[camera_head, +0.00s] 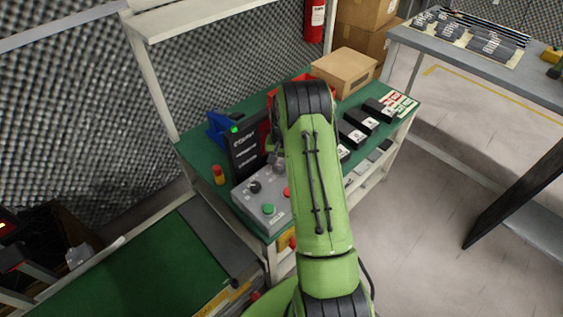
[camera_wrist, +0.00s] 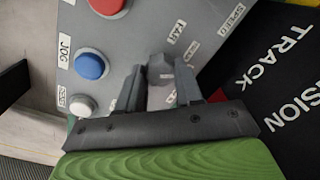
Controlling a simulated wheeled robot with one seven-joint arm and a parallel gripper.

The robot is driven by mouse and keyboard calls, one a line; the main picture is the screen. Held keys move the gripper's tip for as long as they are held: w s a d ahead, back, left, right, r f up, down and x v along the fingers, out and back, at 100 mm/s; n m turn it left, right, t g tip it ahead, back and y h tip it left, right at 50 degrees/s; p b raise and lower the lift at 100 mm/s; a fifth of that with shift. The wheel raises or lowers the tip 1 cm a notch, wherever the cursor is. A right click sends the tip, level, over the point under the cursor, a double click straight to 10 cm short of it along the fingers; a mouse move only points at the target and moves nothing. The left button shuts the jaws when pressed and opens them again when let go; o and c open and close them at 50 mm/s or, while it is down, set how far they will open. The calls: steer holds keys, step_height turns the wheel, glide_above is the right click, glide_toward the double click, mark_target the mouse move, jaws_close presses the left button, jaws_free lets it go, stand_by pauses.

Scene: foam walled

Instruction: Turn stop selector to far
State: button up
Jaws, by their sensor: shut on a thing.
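The stop selector (camera_wrist: 160,70) is a dark grey knob on the sloped face of the grey control box (camera_head: 245,199). In the wrist view my gripper (camera_wrist: 160,85) has its two dark fingers on either side of the knob, shut on it. In the head view my green arm covers most of the gripper and the selector.
Close by on the box are a blue button (camera_wrist: 90,66), a white button (camera_wrist: 83,105) and a red button (camera_wrist: 107,4). A black display panel (camera_head: 246,150) stands behind the box. A red-topped post (camera_head: 218,174) stands left. Black blocks (camera_head: 351,134) lie right.

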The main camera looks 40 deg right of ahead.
mark_target(282, 164)
steer(key=n, duration=0.6)
steer(key=shift+n, duration=0.3)
steer(key=n, duration=0.5)
steer(key=shift+w+p, duration=0.1)
steer(key=shift+p, duration=0.2)
steer(key=shift+n, duration=0.4)
steer(key=o, duration=1)
steer(key=shift+o, duration=0.2)
step_height(282, 164, up, 16)
steer(key=p, duration=0.4)
steer(key=shift+d, duration=0.2)
